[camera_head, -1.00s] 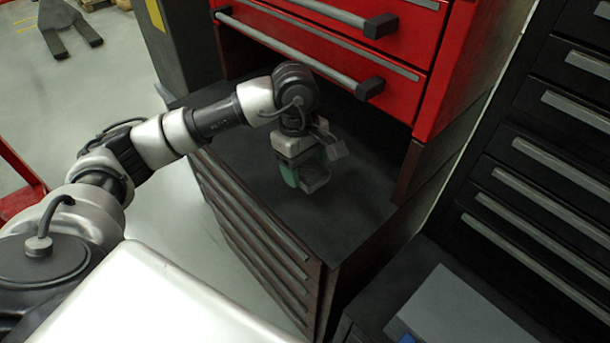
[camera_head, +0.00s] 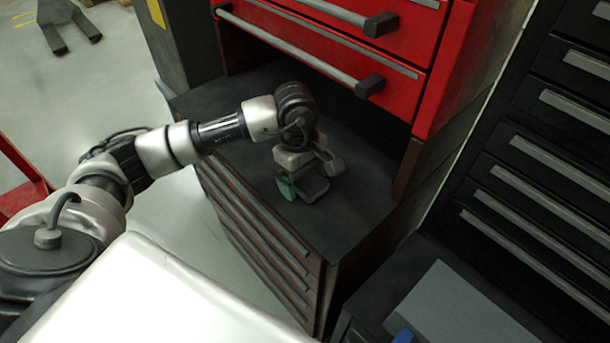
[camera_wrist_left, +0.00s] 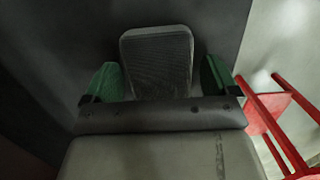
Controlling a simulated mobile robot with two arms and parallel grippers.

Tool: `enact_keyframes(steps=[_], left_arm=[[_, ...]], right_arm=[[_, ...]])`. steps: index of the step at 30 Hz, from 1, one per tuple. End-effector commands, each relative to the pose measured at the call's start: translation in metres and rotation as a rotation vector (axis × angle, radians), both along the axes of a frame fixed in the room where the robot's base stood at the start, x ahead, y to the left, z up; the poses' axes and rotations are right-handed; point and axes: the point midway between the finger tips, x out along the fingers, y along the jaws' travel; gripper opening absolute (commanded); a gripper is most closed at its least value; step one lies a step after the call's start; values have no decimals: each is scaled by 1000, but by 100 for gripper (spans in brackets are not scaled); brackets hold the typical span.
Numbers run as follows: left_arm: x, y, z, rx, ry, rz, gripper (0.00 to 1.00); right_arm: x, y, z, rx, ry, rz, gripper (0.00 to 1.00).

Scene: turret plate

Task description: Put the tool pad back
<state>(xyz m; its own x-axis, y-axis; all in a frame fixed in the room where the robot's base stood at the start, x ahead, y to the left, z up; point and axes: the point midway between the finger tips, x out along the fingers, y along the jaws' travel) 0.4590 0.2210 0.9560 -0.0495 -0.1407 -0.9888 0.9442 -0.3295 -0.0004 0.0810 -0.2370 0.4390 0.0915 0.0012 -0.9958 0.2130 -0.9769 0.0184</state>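My left gripper (camera_head: 301,190), with green fingers, points down just over the dark cabinet top (camera_head: 350,215). In the left wrist view, a flat grey pad with a fine ribbed face (camera_wrist_left: 157,62) stands between the two green fingers; I take it for the tool pad. A narrow dark gap shows beside the right-hand finger, and I cannot tell whether the fingers press on the pad. In the head view, a grey block-like part (camera_head: 314,187) shows beside the near green finger. The contact with the cabinet top is hidden. My right gripper is not in view.
Red drawers (camera_head: 380,60) with long handles overhang the back of the cabinet top. A black drawer cabinet (camera_head: 540,170) stands at the right. A grey sheet (camera_head: 455,305) and a small blue thing (camera_head: 402,336) lie at the lower right. The cabinet top's front part is clear.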

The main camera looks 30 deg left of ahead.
Motion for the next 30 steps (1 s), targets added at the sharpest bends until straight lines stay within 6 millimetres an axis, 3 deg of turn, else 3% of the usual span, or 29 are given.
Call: enact_keyframes(steps=[8,10,21,30], left_arm=[[0,0,6,0,0,0,89],[2,1,11,-1,-5,1,89],[5,12,88,-1,-6,1,89],[6,17,120,0,-1,1,89]], right_arm=[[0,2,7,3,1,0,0],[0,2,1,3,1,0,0],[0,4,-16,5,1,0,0],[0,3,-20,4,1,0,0]])
